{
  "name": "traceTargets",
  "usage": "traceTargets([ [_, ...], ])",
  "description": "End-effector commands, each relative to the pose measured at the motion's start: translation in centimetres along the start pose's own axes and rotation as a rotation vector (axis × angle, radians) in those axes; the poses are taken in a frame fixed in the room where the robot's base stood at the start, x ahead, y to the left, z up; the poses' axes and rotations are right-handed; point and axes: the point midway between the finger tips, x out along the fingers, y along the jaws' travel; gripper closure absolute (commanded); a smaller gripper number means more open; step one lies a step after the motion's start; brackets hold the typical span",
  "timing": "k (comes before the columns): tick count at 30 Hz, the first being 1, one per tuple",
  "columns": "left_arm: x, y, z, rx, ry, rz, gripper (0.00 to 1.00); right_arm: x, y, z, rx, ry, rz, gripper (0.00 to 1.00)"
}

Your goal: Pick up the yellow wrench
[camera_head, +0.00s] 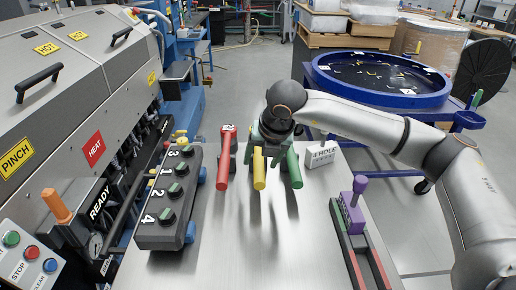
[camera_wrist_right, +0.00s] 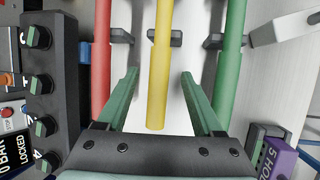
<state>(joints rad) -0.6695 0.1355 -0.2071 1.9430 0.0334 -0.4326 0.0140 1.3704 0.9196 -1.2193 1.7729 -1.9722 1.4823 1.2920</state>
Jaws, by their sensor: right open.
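The yellow wrench (camera_head: 259,174) stands between two others, its handle pointing toward me over the metal table. My right gripper (camera_head: 266,146) is above it and hides its far end in the head view. In the right wrist view, the yellow handle (camera_wrist_right: 159,95) runs between the two green fingers of the open gripper (camera_wrist_right: 160,75), with a gap on each side. My left gripper is not in view.
A red wrench (camera_head: 222,172) is to the left and a green wrench (camera_head: 293,170) to the right, both close to the fingers. A black knob box (camera_head: 165,205) stands left, a purple-handled fixture (camera_head: 351,215) right. The table's front middle is clear.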

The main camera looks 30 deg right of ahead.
Motion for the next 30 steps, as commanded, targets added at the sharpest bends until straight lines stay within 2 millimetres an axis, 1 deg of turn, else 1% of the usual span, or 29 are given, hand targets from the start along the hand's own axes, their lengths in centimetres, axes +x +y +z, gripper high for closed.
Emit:
traceTargets([
  [3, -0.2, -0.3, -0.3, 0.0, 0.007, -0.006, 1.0, 1.8, 0.1, 0.0, 0.002, 0.002, -0.001, 0.32],
  [6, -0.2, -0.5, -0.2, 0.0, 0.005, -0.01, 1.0, 2.7, 0.1, 0.0, 0.001, 0.001, 0.0, 0.32],
  [9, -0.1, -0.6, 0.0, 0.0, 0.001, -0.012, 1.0, 3.0, 0.0, 0.0, 0.0, 0.0, -0.001, 0.32],
  [14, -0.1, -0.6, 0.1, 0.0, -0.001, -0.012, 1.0, 3.0, 0.0, 0.0, 0.001, 0.0, 0.0, 0.32],
  [17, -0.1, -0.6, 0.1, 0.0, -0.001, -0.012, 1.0, 3.0, 0.0, 0.0, 0.001, 0.0, 0.0, 0.42],
  [30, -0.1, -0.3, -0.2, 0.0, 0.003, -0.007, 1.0, 2.9, 0.0, 0.0, 0.002, -0.001, 0.0, 0.92],
])
